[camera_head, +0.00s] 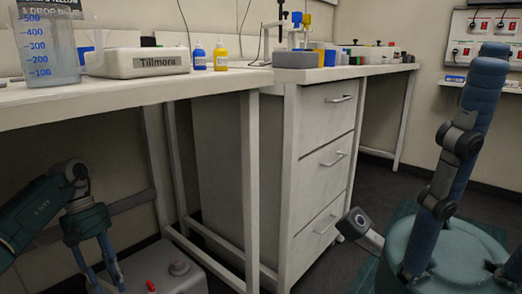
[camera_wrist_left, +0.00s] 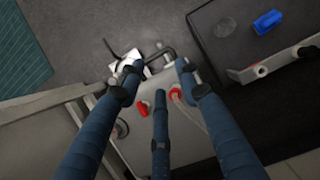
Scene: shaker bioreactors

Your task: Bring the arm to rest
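My left gripper (camera_head: 95,255) hangs at the lower left in the head view, beside the bench front and pointing down, with its fingertips cut off by the frame. In the left wrist view its blue fingers (camera_wrist_left: 158,80) are spread apart with nothing held between them. Below them is a grey box with red parts (camera_wrist_left: 143,108); the fingers look apart from it, but the height is unclear. My right gripper (camera_head: 450,170) is close to the camera at the right edge, with a teal palm and a blue finger pointing up. Its other fingers are mostly out of frame.
A white bench (camera_head: 140,98) bears a blue measuring beaker (camera_head: 46,50), a Tillmore device (camera_head: 130,64) and small blue and yellow bottles (camera_head: 220,57). A drawer cabinet (camera_head: 320,165) stands under the bench. The grey box (camera_head: 165,268) is on the floor.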

